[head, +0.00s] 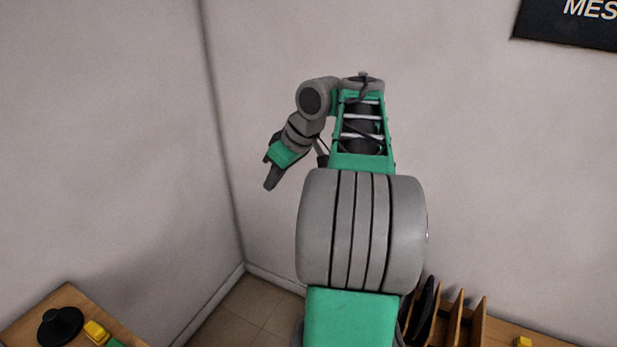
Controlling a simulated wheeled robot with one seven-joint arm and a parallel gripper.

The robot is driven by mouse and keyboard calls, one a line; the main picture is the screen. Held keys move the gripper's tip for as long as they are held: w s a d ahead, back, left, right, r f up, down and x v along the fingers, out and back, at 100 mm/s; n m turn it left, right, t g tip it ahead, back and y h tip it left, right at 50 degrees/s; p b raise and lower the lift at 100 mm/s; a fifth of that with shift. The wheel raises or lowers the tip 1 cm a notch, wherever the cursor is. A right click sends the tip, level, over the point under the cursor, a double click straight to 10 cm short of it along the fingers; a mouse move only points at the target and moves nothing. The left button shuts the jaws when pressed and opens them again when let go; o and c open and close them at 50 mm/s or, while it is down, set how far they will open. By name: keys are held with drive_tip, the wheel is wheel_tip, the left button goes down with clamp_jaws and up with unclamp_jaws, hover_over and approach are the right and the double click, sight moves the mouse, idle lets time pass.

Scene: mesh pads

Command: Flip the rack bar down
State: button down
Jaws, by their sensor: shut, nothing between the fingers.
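A wooden rack (454,322) with upright dividers stands at the bottom right, cut off by the lower edge of the head view. A dark flat piece (425,308) stands tilted in its left part. I cannot make out the rack's bar; my arm hides the rack's left side. My gripper (270,185) is shut and empty. It points down in the air left of the middle, up and to the left of the rack in the picture and well apart from it.
A wooden table (66,296) at the bottom left holds a black round object (60,326), a yellow block (95,332) and a green piece (115,343). Another yellow block (523,342) is right of the rack. Walls meet behind my arm; a dark sign (570,22) hangs top right.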

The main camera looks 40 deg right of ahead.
drive_tip(key=s+d+r+n, duration=0.1)
drive_tip(key=s+d, duration=0.3)
drive_tip(key=d, duration=0.4)
drive_tip(key=shift+s+d+r+p, duration=0.2)
drive_tip(key=shift+r+p, duration=0.1)
drive_tip(key=shift+r, duration=0.4)
drive_tip(key=b+x, duration=0.4)
drive_tip(key=x, duration=0.6)
drive_tip(key=s, duration=0.1)
drive_tip(key=s+d+p, duration=0.1)
drive_tip(key=s, duration=0.1)
drive_tip(key=shift+s+d+f, duration=0.2)
drive_tip(key=shift+s+f, duration=0.1)
drive_tip(key=shift+f, duration=0.05)
drive_tip(key=shift+d, duration=0.1)
